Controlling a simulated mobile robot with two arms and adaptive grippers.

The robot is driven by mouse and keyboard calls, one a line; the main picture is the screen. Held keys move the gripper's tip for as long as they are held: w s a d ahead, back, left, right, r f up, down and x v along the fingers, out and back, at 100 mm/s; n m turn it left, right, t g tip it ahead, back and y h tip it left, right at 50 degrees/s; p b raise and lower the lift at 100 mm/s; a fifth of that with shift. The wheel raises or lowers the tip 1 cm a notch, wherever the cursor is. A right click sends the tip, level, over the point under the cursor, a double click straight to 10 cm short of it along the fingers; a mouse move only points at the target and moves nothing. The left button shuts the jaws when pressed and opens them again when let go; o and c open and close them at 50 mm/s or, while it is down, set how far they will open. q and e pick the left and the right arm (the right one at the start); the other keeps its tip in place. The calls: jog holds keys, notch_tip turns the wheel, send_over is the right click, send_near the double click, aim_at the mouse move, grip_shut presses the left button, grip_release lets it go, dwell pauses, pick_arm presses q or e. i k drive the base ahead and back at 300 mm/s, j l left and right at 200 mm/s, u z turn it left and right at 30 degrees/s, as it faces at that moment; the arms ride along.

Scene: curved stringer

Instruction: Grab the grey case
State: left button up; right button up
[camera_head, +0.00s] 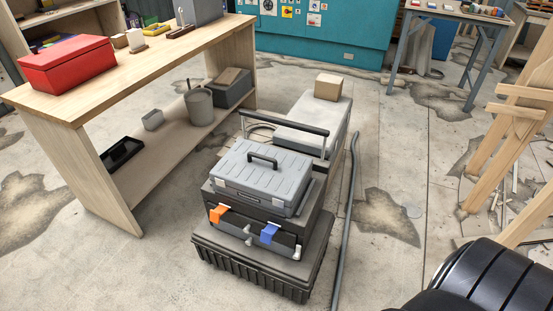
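The grey case (255,182) lies flat on top of a stack of black tool boxes (268,262) on the floor at the middle of the view. It has a ribbed light-grey lid, a dark carry handle (262,160) on top and pale latches on its front. The box under it has an orange latch (218,213) and a blue latch (269,233). Neither of my grippers is in view. A black rounded part at the lower right is likely mine, and no fingers show on it.
A wooden workbench (140,62) with a red box (68,64) stands left of the stack. Behind the stack is a light-grey chest (318,118) carrying a cardboard box (328,86). A dark hose (348,220) runs along the stack's right side. Wooden trestles (515,130) stand at the right.

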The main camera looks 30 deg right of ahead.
aim_at(274, 181)
jog(key=z, duration=1.05)
jog(key=i+j+z, duration=0.2)
jog(key=z, duration=0.25)
jog(key=i+j+z, duration=0.15)
jog(key=j+z, duration=0.35)
jog(key=l, duration=0.1)
